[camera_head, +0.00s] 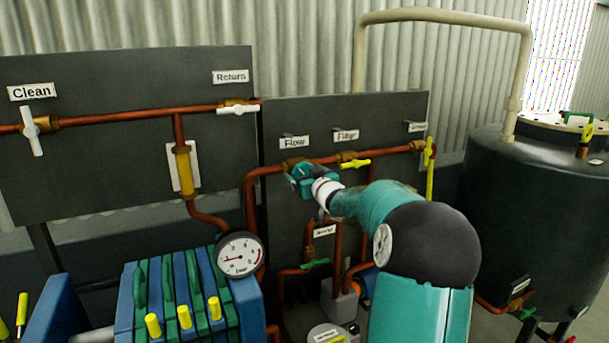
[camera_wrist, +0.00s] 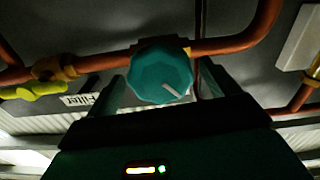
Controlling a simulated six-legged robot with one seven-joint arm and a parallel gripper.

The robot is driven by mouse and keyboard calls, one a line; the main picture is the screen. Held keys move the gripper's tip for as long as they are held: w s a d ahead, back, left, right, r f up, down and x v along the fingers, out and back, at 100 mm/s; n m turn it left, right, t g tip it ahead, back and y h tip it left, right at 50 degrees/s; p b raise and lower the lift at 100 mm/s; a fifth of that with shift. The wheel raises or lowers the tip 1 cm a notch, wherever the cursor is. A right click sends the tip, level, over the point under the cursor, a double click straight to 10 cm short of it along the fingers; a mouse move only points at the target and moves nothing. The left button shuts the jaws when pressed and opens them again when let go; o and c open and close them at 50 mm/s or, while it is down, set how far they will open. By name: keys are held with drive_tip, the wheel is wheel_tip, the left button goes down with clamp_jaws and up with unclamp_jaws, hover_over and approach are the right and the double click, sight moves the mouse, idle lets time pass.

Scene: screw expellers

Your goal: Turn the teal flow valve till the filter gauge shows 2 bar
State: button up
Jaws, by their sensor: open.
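A yellow valve handle (camera_head: 356,163) under the "Filter" label is close right of my gripper. Copper pipes (camera_head: 205,115) run along the dark panels. The blue and green filter press (camera_head: 165,290) stands lower left, a dark tank (camera_head: 515,215) at right.

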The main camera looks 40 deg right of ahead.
drive_tip(key=shift+w, duration=0.25)
drive_tip(key=shift+c, duration=0.2)
drive_tip(key=c, duration=0.9)
drive_tip(key=shift+c, duration=0.2)
